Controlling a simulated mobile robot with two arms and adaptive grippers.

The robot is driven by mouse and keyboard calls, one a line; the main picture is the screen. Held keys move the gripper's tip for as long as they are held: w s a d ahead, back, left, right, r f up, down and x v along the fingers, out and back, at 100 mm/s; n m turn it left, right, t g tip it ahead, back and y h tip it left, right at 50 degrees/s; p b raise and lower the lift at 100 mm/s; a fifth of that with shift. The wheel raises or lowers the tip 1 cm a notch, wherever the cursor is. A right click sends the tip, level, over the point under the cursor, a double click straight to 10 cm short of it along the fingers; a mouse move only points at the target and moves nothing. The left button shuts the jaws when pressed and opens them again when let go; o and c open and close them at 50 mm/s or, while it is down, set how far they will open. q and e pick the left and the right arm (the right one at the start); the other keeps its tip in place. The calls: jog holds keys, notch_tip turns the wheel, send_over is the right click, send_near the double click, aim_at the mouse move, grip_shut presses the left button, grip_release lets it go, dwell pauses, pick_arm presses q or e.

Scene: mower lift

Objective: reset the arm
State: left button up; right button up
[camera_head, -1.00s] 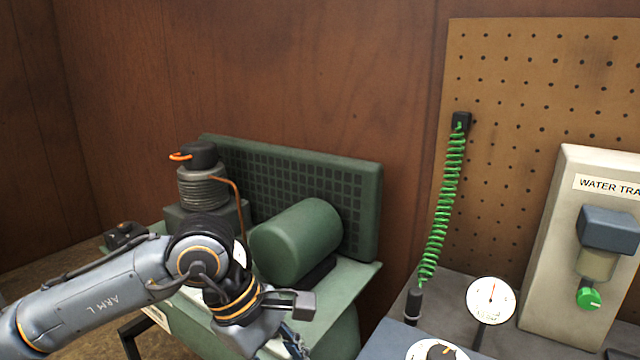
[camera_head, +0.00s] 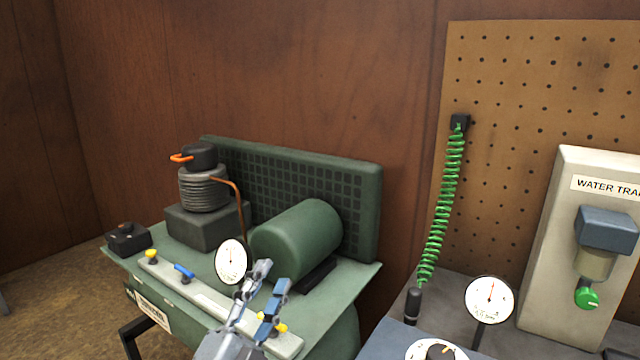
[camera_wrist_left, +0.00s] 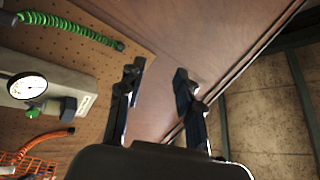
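My left gripper (camera_head: 268,290) is at the bottom of the head view, its fingers pointing up in front of the green compressor unit (camera_head: 310,238). Its two fingers are spread apart with nothing between them. In the left wrist view my left gripper (camera_wrist_left: 158,80) also shows open and empty, with the wooden wall behind the gap. I cannot tell in the head view whether the fingers touch the front panel (camera_head: 212,300) with the yellow and blue valves. My right gripper is in neither view.
A pressure gauge (camera_head: 231,260) stands close left of the gripper. A black pump with an orange handle (camera_head: 200,158) is at the back left. A coiled green hose (camera_head: 440,210) hangs on the pegboard (camera_head: 540,80). A water trap unit (camera_head: 580,240) stands at the right.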

pick_arm(q)
jog(key=s+a+f+n+g+y, duration=0.2)
jog(key=a+f+n+g+y, duration=0.15)
jog(key=f, duration=0.45)
jog(key=s+a+f+n+g+y, duration=0.2)
jog(key=a+f+n, duration=0.15)
jog(key=f, duration=0.45)
jog(key=s+a+f+n+g+y, duration=0.2)
jog(key=a+f+n+g+y, duration=0.15)
jog(key=f, duration=0.35)
jog(key=s+a+f+n+g, duration=0.15)
jog(key=s+f+g, duration=0.25)
jog(key=s+f, duration=0.4)
jog(key=s+a+f+n+g, duration=0.1)
jog(key=s+f+n+g, duration=0.35)
jog(key=s, duration=0.65)
notch_tip(320, 180, down, 25)
jog(key=m+g+p, duration=0.2)
jog(key=p, duration=0.1)
jog(key=s+a+f+p, duration=0.1)
jog(key=s+a+f, duration=0.2)
jog(key=s+f, duration=1.1)
jog(key=s, duration=0.3)
jog(key=shift+s+g, duration=0.3)
jog(key=shift+g, duration=0.05)
